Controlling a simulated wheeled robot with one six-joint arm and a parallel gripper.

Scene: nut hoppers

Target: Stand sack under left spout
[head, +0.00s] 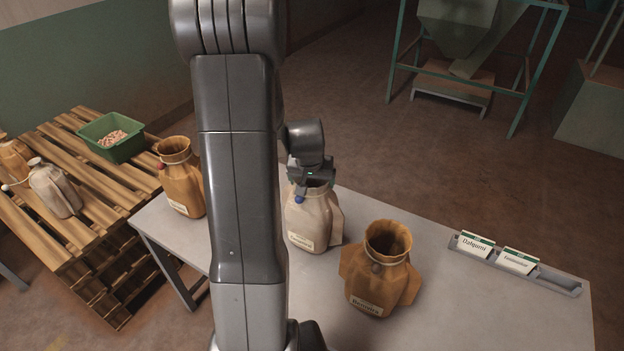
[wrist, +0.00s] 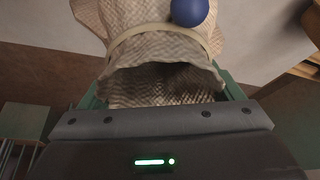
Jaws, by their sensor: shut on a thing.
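A cream cloth sack (head: 312,224) with a blue ball on its neck and a paper label is upright at the grey table (head: 450,310). My gripper (head: 312,182) comes down on its neck from above and is shut on it. In the wrist view the sack's open checked mouth (wrist: 165,85) fills the space between the green fingers. I cannot tell whether its base touches the table. A hopper (head: 465,20) on a green frame stands at the back right, with a slanted spout (head: 482,55) above a low stand (head: 452,92). Which spout is the left one is unclear.
A brown sack (head: 382,275) stands close to the right and an orange one (head: 178,180) to the left, partly behind my arm. A card rack (head: 515,262) lies at the right. A pallet (head: 90,240) holds a green bin (head: 112,150) and more sacks.

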